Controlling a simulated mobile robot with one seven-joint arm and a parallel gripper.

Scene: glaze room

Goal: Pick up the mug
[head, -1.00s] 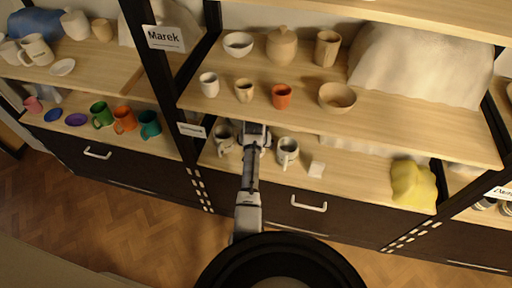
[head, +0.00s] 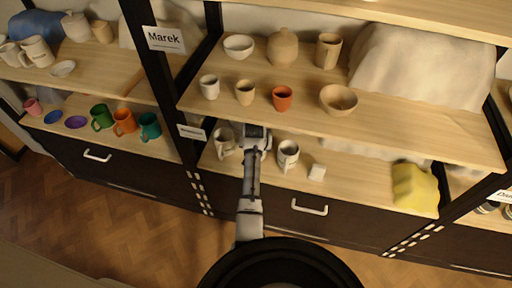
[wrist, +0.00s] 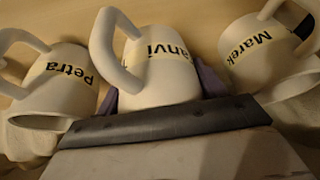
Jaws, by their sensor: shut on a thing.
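Three pale mugs with black names on cream bands show in the wrist view. The middle mug (wrist: 158,75), its name ending in "anvi", sits between my gripper's (wrist: 160,92) purple-grey fingers, which are shut on it. Its handle points up and left in that picture. The Petra mug (wrist: 66,82) is on the left and the Marek mug (wrist: 250,55) on the right, both close by. In the head view my gripper (head: 255,137) is at the lower shelf, between one pale mug (head: 224,141) and another (head: 288,155). The held mug is hidden there behind my gripper.
The upper shelf (head: 390,128) is close above my gripper, with cups and bowls on it. A dark upright (head: 165,75) stands to the left. A small white block (head: 317,172) and a yellow cloth (head: 413,188) lie to the right on the lower shelf.

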